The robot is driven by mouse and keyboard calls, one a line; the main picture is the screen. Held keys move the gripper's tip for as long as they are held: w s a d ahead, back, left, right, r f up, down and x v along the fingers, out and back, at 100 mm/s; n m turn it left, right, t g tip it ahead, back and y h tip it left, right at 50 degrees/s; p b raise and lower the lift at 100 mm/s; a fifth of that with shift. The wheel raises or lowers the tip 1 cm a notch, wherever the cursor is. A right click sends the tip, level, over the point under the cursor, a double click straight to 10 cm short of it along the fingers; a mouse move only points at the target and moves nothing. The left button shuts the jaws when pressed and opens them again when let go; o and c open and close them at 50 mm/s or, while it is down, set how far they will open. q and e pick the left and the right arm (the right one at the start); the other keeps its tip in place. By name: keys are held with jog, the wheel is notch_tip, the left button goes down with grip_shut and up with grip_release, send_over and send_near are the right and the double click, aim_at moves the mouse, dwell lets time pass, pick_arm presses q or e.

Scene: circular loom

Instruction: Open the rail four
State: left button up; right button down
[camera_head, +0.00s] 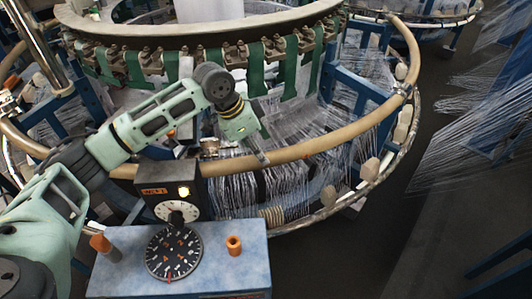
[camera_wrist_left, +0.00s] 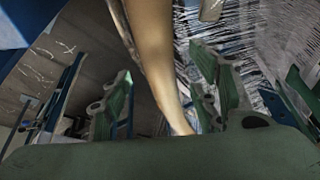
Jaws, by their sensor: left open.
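A tan tubular rail (camera_head: 330,146) curves around the front of the circular loom in the head view. No number shows on it, so I cannot tell whether it is rail four. My left gripper (camera_head: 262,156) is open and points down at the rail, just right of the control box. In the left wrist view the rail (camera_wrist_left: 155,55) runs down the middle, between the green finger parts on the left (camera_wrist_left: 112,105) and right (camera_wrist_left: 215,85). I cannot tell whether the fingers touch it. My right gripper is not in view.
A small dark box with a lit lamp (camera_head: 184,191) is close beside the rail. White threads and blue frame posts (camera_head: 357,85) lie behind.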

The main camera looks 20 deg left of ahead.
pick_arm(q)
jog(key=shift+x, duration=2.3)
jog(key=shift+r, duration=0.1)
jog(key=shift+c, duration=0.4)
grip_shut()
